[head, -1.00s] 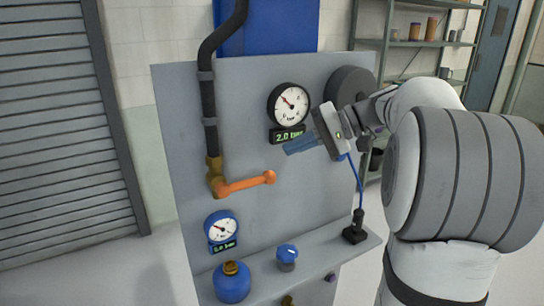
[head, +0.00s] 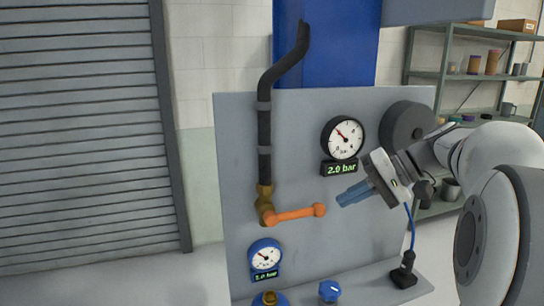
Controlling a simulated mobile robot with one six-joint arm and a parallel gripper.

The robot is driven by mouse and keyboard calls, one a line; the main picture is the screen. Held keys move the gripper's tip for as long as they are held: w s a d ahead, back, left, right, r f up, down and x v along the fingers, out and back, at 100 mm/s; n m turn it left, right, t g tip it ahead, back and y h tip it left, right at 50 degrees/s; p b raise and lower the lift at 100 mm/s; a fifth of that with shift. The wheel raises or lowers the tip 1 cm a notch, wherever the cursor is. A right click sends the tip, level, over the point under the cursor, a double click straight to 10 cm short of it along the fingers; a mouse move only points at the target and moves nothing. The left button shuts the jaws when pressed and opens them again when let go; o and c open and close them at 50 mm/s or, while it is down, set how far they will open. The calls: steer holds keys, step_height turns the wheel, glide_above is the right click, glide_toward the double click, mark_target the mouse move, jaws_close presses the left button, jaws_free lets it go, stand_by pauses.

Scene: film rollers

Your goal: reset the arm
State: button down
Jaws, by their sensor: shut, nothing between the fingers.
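My gripper (head: 352,195) is in the head view, in front of the grey panel (head: 235,150). Its blue fingers are shut and empty, pointing left and slightly down. The fingertips are to the right of the round end of the orange lever (head: 295,214), with a small gap in the picture. My arm reaches in from the right edge. A blue cable hangs from the gripper's body to a black block on the ledge.
A black-rimmed gauge (head: 343,137) reading 2.0 bar sits above the gripper. A blue gauge (head: 265,255) is at lower left. A blue knob (head: 329,291) stands on the ledge. A dark roller (head: 405,125) is behind the arm. Shelves (head: 480,80) stand at back right.

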steer(key=s+a+f+h, duration=0.2)
steer(key=s+f+h, duration=0.3)
steer(key=s+f, duration=0.3)
steer(key=s+a+f+n+h, duration=0.1)
steer(key=s+a+f+h, duration=0.1)
steer(key=s+f+h, duration=0.3)
steer(key=s+f, duration=0.4)
steer(key=f, duration=0.1)
steer(key=shift+s+a, duration=0.3)
steer(key=shift+a, duration=0.1)
